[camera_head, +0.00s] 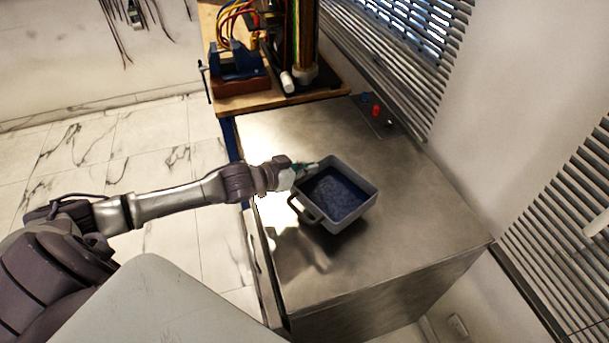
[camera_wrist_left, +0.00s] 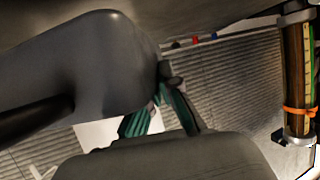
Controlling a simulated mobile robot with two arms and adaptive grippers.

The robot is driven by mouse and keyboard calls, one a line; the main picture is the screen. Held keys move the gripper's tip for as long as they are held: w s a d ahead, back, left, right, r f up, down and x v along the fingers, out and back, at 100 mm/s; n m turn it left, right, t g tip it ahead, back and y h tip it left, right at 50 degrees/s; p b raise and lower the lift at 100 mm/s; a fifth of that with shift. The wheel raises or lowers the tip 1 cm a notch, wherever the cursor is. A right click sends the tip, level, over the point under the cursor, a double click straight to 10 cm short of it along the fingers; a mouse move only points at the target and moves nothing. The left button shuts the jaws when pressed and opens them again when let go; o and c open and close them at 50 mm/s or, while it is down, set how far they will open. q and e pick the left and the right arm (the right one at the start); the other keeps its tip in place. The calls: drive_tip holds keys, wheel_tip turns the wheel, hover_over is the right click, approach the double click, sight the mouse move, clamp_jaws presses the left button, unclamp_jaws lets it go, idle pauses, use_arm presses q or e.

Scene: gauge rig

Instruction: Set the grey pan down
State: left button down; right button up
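The grey pan (camera_head: 372,197) is square with a dark blue inside and a looped handle at its front left. It is over the metal counter (camera_head: 420,225), near the left edge; I cannot tell whether its base touches the counter. My left gripper (camera_head: 303,168) is at the pan's back left corner, shut on its rim. In the left wrist view the pan (camera_wrist_left: 85,65) fills the upper left, and the gripper's teal-padded fingers (camera_wrist_left: 162,108) meet its edge. The exact contact is partly hidden. My right gripper is not in view.
A wooden bench (camera_head: 235,104) with a blue vise (camera_head: 237,62) and a striped column stands behind the counter. A small panel with a red knob (camera_head: 376,110) is at the counter's back right. The counter's right and front parts are clear. Slatted blinds line the right wall.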

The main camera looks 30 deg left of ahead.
sight(304, 178)
use_arm(q)
drive_tip(key=shift+a+f, duration=0.35)
drive_tip(key=shift+a, duration=0.15)
drive_tip(key=shift+f+p, duration=0.3)
drive_tip(key=shift+f, duration=1.65)
drive_tip(key=c, duration=1.3)
unclamp_jaws()
drive_tip(key=v, duration=1)
drive_tip(key=shift+s, duration=0.2)
drive_tip(key=shift+v, duration=0.8)
drive_tip(key=shift+a, duration=0.1)
